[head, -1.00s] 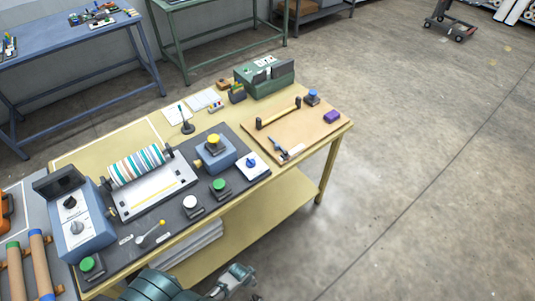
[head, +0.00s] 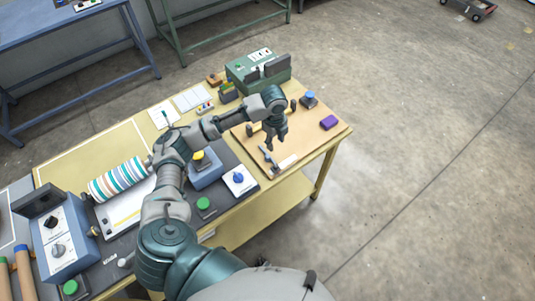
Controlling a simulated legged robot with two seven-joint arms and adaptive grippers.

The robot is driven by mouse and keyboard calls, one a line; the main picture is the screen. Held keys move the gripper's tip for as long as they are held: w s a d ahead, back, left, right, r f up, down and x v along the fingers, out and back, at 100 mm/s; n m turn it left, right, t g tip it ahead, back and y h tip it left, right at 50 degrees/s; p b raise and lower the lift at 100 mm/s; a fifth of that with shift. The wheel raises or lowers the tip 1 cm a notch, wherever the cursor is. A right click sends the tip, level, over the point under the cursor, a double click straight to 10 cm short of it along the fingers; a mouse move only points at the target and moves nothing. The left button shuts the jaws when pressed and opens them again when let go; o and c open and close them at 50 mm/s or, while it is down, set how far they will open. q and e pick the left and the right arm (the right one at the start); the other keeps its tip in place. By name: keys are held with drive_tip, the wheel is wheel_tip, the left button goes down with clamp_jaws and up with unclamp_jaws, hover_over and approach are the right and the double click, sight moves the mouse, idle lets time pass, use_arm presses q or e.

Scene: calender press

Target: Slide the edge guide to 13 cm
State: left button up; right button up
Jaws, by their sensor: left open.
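The press has a striped roller (head: 117,179) above a pale feed bed (head: 124,209) at the left of the yellow table. I cannot make out the edge guide or its scale; my arm covers part of the bed's right side. My left gripper (head: 271,144) is open and empty, pointing down over the wooden board (head: 318,140) at the table's right. It is just above and behind a small metal clamp (head: 267,157) with a pale block (head: 287,162). My wrist hides most of a bar between two dark posts. My right gripper is out of view.
A blue-grey control box (head: 65,238) stands left of the roller.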

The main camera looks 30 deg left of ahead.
use_arm(q)
wheel_tip(320, 180, up, 4)
drive_tip(key=m, duration=0.1)
hover_over(267, 156)
wheel_tip(267, 156, down, 16)
drive_tip(key=shift+f, duration=0.25)
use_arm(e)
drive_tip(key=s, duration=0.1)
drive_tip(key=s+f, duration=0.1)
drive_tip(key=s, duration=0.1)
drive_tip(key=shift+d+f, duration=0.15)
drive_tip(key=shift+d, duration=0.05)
use_arm(q)
drive_tip(key=shift+r, duration=0.1)
clamp_jaws()
